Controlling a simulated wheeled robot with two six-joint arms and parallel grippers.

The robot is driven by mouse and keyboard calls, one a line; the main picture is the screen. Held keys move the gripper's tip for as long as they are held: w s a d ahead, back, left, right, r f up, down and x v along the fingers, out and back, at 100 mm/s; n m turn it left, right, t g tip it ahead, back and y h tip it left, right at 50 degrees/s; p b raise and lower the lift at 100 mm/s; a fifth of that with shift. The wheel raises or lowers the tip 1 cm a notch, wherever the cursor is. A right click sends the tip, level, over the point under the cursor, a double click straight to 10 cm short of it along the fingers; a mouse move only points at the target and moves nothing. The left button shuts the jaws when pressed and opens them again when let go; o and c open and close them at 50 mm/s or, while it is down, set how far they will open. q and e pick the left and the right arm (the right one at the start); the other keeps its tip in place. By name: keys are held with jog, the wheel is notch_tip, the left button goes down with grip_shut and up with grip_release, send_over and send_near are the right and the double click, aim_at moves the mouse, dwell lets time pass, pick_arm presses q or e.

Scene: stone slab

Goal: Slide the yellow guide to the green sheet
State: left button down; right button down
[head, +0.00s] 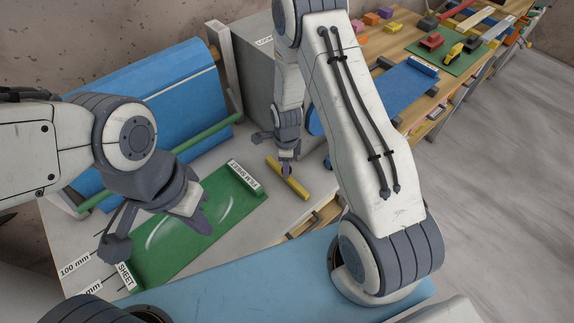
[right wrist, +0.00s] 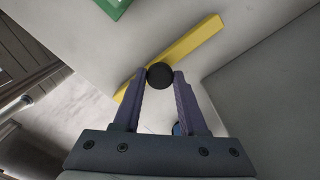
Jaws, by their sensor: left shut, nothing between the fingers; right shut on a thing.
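The yellow guide (head: 296,186) is a straight bar on the pale slab, to the right of the green sheet (head: 219,203) with a gap of bare slab between them. In the right wrist view the guide (right wrist: 193,42) runs diagonally, with a black round knob (right wrist: 160,76) in front of it. My right gripper (head: 287,170) is shut on this knob, and its fingers (right wrist: 161,78) sit either side of it. A green corner (right wrist: 114,4) shows at the top of that view. My left gripper (head: 201,222) is shut and empty over the sheet, hiding part of it.
A grey box (head: 262,75) stands close behind the guide. A wooden bench (head: 430,90) with many small items is at right.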

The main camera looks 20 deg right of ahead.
dwell(0.8)
jog(key=shift+a, duration=0.3)
jog(key=a, duration=0.1)
jog(key=s+a, duration=0.1)
jog(key=a, duration=0.1)
jog(key=shift+s+a+b, duration=0.25)
jog(key=shift+s+b, duration=0.05)
jog(key=shift+b, duration=0.1)
jog(key=a, duration=0.3)
jog(key=shift+s+a, duration=0.3)
jog(key=shift+s, duration=0.05)
jog(key=shift+s+d+r, duration=0.1)
jog(key=shift+d, duration=0.05)
pick_arm(q)
jog(key=shift+s+f, duration=0.5)
jog(key=shift+s, duration=0.15)
pick_arm(e)
jog(key=shift+c, duration=2.3)
grip_release()
pick_arm(q)
jog(key=shift+f+b, duration=1.15)
jog(key=shift+b, duration=0.1)
pick_arm(e)
notch_tip(320, 180, up, 10)
jog(key=shift+r, duration=0.2)
